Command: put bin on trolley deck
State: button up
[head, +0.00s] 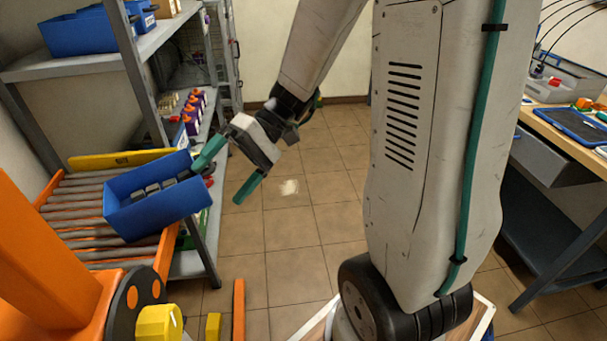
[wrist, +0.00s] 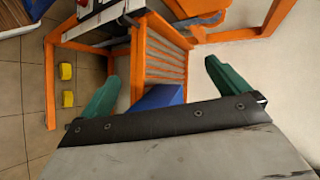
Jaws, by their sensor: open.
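The blue bin (head: 165,213) holds several dark blocks and sits on the orange-framed roller deck (head: 92,204), at its right side. I cannot tell whether its whole base rests on the rollers. My gripper (head: 218,186) is open at the bin's right end. One green finger overlaps the bin's right rim in the head view; the other is apart in the air. In the wrist view my gripper (wrist: 160,72) is spread wide, with part of the bin (wrist: 158,98) between the fingers and the deck (wrist: 165,62) beyond. The gripper body hides the rest of the bin.
A grey shelf rack (head: 140,75) with blue bins (head: 80,35) stands behind the deck. A yellow bar (head: 120,159) lies along the deck's far edge. An orange post (head: 35,260) is at the near left. A workbench (head: 560,118) is at right. The middle floor is clear.

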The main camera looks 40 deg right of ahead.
jog(key=s+d+r+t+h, duration=0.1)
jog(key=s+d+r+h, duration=0.1)
jog(key=s+h, duration=0.4)
jog(key=s+d+r+t+h, duration=0.1)
jog(key=s+d+r+h, duration=0.2)
jog(key=s+h, duration=0.3)
jog(key=s+r, duration=0.1)
jog(key=s, duration=0.2)
jog(key=shift+d+t+h, duration=0.3)
jog(key=shift+t, duration=0.1)
